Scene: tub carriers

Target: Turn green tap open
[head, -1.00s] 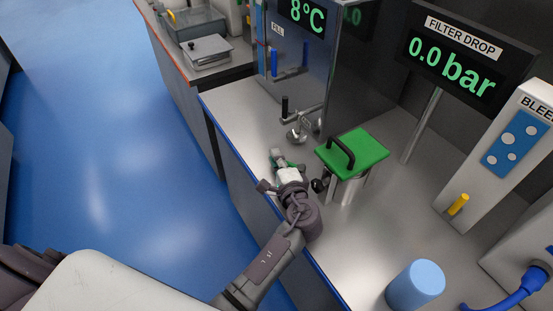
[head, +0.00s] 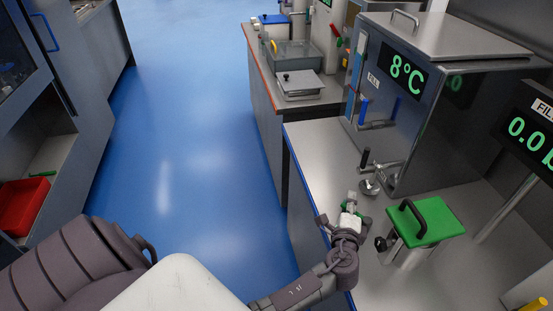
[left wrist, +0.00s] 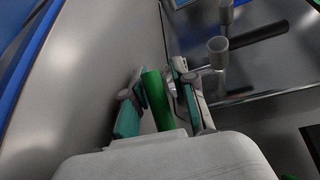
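My left gripper (head: 350,204) is low over the front of the steel bench, left of the green-topped box (head: 430,220). In the left wrist view, its teal-padded fingers (left wrist: 158,88) stand either side of a green cylindrical handle (left wrist: 157,102) and appear closed on it. What this handle joins is hidden; I cannot tell for sure that it is the green tap. In the head view only a bit of green shows beside the fingers. Just beyond the gripper, a black-handled tap (head: 366,158) sticks out of the steel tank (head: 430,110). My right gripper is not seen.
A round metal piece (head: 369,187) is below the black-handled tap. A blue-handled tap (head: 363,111) is higher on the tank, which reads 8°C. A red bin (head: 25,205) is on a shelf at left. The blue floor (head: 200,150) between is clear.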

